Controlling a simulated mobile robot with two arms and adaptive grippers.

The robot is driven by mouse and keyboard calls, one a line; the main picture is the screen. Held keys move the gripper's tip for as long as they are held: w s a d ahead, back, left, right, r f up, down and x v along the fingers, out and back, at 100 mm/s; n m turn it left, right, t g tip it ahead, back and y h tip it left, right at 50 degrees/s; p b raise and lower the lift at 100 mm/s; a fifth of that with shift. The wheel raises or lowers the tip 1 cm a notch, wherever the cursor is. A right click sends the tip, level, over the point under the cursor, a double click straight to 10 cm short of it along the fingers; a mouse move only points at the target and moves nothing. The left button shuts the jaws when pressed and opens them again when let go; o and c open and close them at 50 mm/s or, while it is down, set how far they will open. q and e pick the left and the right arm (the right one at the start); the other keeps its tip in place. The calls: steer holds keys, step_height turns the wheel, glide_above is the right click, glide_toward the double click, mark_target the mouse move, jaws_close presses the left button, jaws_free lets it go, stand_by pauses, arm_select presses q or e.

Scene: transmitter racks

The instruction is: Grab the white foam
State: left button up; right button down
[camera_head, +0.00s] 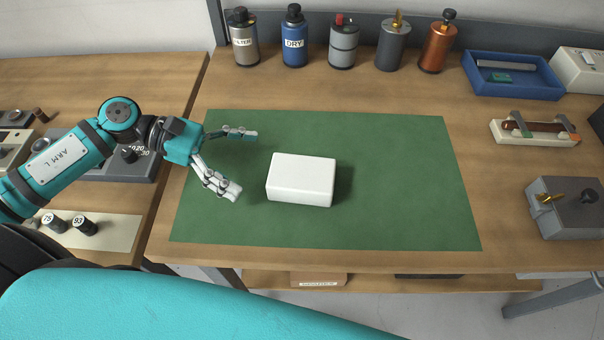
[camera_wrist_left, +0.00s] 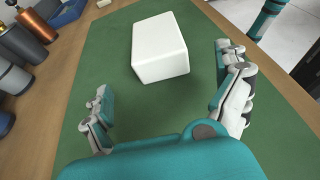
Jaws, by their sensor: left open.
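The white foam (camera_head: 301,180) is a rounded white block lying on the green mat (camera_head: 400,200), near its middle. My left gripper (camera_head: 246,164) is open just to the left of the foam, with its fingers pointing towards it. Its fingertips are apart from the foam and nothing is between them. In the left wrist view, the foam (camera_wrist_left: 159,47) lies ahead of the open fingers of my left gripper (camera_wrist_left: 162,75). My right gripper is in neither view.
Several bottles and canisters, including a blue one (camera_head: 294,38), stand along the back edge. A blue tray (camera_head: 513,92) is at the back right. A grey box (camera_head: 565,208) stands at the right. The mat right of the foam is clear.

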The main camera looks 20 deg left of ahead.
mark_target(279, 169)
arm_select(q)
steer(key=x, duration=0.2)
steer(key=shift+d, duration=0.35)
steer(key=shift+w+d+f+p, duration=0.1)
steer(key=shift+w+d+p, duration=0.05)
steer(key=shift+d+p, duration=0.45)
steer(key=p+x, duration=0.1)
steer(key=x, duration=0.2)
steer(key=shift+w+d, duration=0.15)
steer(key=shift+d, duration=0.1)
steer(key=shift+d+f+p, duration=0.3)
steer(key=shift+c, duration=0.3)
steer(key=c, duration=0.6)
